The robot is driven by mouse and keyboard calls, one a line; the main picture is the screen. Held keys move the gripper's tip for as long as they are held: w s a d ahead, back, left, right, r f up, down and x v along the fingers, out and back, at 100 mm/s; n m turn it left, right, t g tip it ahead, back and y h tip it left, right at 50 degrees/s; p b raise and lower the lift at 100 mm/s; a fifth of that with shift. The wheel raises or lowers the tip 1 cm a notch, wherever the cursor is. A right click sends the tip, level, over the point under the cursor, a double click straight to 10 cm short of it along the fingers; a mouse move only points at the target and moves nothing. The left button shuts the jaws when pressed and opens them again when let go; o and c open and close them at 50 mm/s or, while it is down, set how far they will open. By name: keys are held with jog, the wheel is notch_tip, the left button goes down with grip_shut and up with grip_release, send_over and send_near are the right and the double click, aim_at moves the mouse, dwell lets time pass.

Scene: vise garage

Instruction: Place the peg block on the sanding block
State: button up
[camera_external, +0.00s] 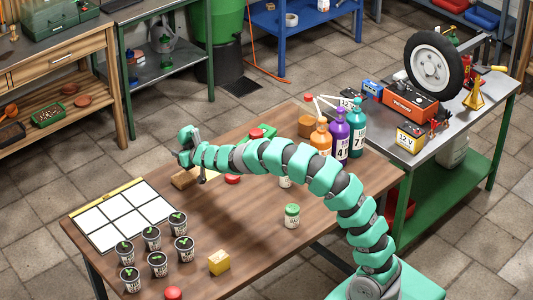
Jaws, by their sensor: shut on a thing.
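My gripper (193,177) is at the left end of my arm, pointing down over the back left part of the wooden table. It is shut on a tan wooden block (181,181), which looks like the peg block; my gripper hides its right end. I cannot tell whether the block touches the table. An orange-brown block (305,125) stands at the back of the table, and a yellow block (219,262) lies near the front. Which of these is the sanding block is not clear from this view.
A white-squared board (118,215) and several potted seedlings (152,238) fill the table's left. A red round thing (232,179), a green-lidded jar (292,215) and large bottles (339,135) stand near my arm. The table's front middle is fairly clear.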

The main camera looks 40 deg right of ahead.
jog(key=shift+f+b, duration=1.8)
jog(key=shift+f, duration=0.05)
jog(key=shift+r, duration=0.1)
jog(key=o, duration=1)
jog(key=p+v, duration=0.2)
jog(key=v, duration=1)
jog(key=shift+r, duration=0.1)
